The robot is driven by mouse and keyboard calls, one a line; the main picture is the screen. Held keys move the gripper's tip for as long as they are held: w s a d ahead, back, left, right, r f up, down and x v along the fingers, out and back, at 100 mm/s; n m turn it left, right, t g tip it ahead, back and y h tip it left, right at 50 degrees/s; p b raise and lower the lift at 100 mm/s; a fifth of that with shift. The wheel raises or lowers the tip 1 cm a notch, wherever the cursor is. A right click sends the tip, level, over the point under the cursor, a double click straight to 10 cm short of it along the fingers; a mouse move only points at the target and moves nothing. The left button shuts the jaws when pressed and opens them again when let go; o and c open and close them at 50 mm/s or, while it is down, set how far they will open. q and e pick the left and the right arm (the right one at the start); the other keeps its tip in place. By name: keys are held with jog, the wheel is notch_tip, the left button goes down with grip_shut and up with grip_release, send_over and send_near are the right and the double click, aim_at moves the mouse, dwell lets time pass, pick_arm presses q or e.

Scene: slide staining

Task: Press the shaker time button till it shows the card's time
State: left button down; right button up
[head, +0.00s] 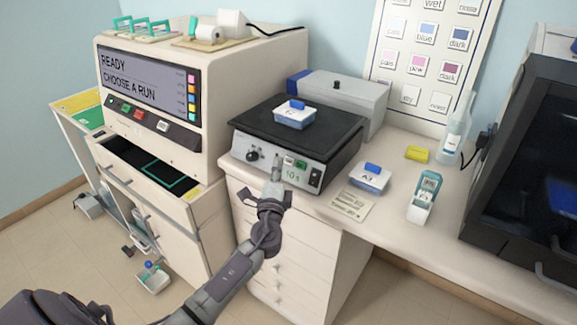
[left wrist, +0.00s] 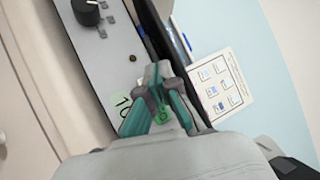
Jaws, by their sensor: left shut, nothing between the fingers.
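The shaker (head: 340,150) is a grey box with a dark top plate, bearing a white and blue dish (head: 296,115). Its front panel has a black knob (head: 252,155) and small buttons and lights. A pale green label reading about "10 s" (head: 292,176) shows beside my gripper; "10" also shows in the left wrist view (left wrist: 121,103). A cream card (head: 352,205) lies on the counter, its writing too small to read. My left gripper (head: 277,167) is shut and empty, its tips at the front panel; I cannot tell whether they touch. The fingers partly hide the panel.
A dish marked A3 (head: 369,179), a teal and white holder (head: 424,197), a yellow block (head: 417,154) and a bottle (head: 453,140) stand on the counter. A machine with a screen (head: 150,85) stands left, its drawer open. A dark cabinet (head: 530,160) is at right.

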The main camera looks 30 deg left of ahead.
aim_at(286, 150)
pick_arm(q)
jog(key=shift+w+f+b, duration=0.3)
jog(key=shift+w+b, duration=0.05)
jog(key=shift+w, duration=0.4)
pick_arm(e)
jog(key=shift+f, duration=0.7)
pick_arm(q)
jog(key=shift+w+f+b, duration=0.15)
jog(key=shift+w+b, duration=0.25)
jog(key=shift+b, duration=0.05)
pick_arm(e)
jog(key=shift+f, duration=0.5)
pick_arm(q)
jog(key=shift+w+d+f+b, duration=0.1)
jog(key=shift+w+b, duration=0.2)
jog(key=shift+b, duration=0.1)
pick_arm(e)
jog(key=shift+f, duration=0.4)
pick_arm(q)
jog(key=shift+s, duration=0.2)
pick_arm(e)
jog(key=shift+r, duration=0.15)
pick_arm(q)
jog(key=shift+s+r+p, duration=0.25)
jog(key=shift+s+p, duration=0.05)
jog(key=shift+s, duration=0.2)
pick_arm(e)
jog(key=shift+r, duration=0.2)
